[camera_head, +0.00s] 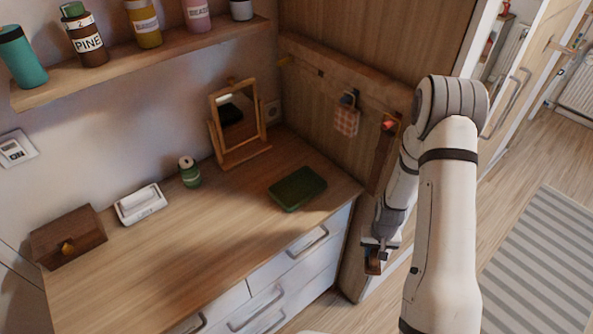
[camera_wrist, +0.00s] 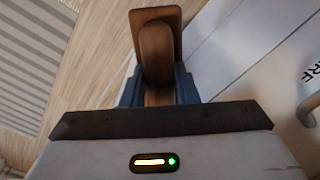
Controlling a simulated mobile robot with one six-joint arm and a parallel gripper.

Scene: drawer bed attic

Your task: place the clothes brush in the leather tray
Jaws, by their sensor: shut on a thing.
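The clothes brush (camera_wrist: 157,45) is a brown wooden piece with a raised handle, gripped between the two blue-grey jaws of my gripper (camera_wrist: 158,90) in the wrist view. In the head view my gripper (camera_head: 376,246) hangs beyond the right front of the dresser, with part of the brush (camera_head: 373,266) showing below it. A dark green, low rectangular tray (camera_head: 297,187), which looks like the leather tray, lies on the right part of the dresser top. The brush is apart from it, to its lower right.
The dresser top (camera_head: 190,258) is clear in front. A tilting mirror (camera_head: 239,153), green jar (camera_head: 190,174), white dish (camera_head: 142,203) and brown box (camera_head: 67,237) stand along the back and left. A wooden side panel with hooks and a hanging checked cloth (camera_head: 347,120) rises at right.

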